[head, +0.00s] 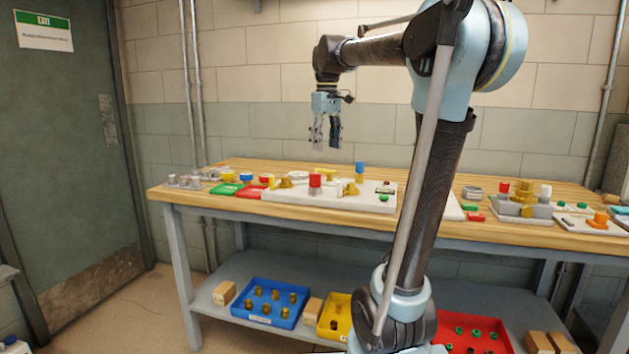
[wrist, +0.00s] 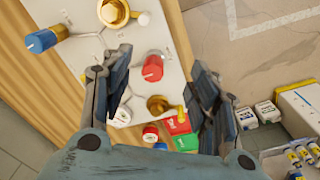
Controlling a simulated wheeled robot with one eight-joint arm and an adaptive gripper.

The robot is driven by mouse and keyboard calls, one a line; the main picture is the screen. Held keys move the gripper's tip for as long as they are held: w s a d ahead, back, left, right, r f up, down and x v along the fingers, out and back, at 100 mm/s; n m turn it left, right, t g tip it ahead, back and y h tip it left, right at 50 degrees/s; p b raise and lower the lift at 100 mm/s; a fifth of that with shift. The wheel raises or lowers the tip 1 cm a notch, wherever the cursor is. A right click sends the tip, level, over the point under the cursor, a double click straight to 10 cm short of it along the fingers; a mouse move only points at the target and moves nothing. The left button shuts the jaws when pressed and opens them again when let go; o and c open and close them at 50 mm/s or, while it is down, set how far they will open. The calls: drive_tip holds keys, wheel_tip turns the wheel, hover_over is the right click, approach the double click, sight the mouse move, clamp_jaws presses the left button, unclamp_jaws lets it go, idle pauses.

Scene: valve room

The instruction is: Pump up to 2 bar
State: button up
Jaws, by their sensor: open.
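A white board (head: 285,196) lies on the workbench, carrying several fittings. A red-capped knob (head: 315,180) stands near its middle and also shows in the wrist view (wrist: 152,68). A blue-capped fitting (head: 359,170) stands at the back; it also shows in the wrist view (wrist: 41,41). A brass fitting with a yellow handle (wrist: 165,106) and a round brass piece (wrist: 115,12) with a white-tipped arm share the board. My gripper (head: 326,147) is open and empty above the board; in the wrist view the red knob lies between its fingers. I cannot read any pressure.
Green (head: 226,189) and red (head: 251,191) trays lie left of the board, with several small grey parts (head: 184,181) beyond. A second fitting assembly (head: 523,205) stands at the right. Blue (head: 268,303) and yellow (head: 332,318) bins sit on the lower shelf. The air around my gripper is clear.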

wheel_tip(320, 180, up, 4)
drive_tip(key=n, duration=0.1)
hover_over(315, 177)
drive_tip(key=w, duration=0.2)
wheel_tip(315, 177, down, 17)
drive_tip(key=shift+w+f, duration=0.15)
drive_tip(key=shift+f, duration=0.05)
idle(0.3)
drive_tip(key=c, duration=1.1)
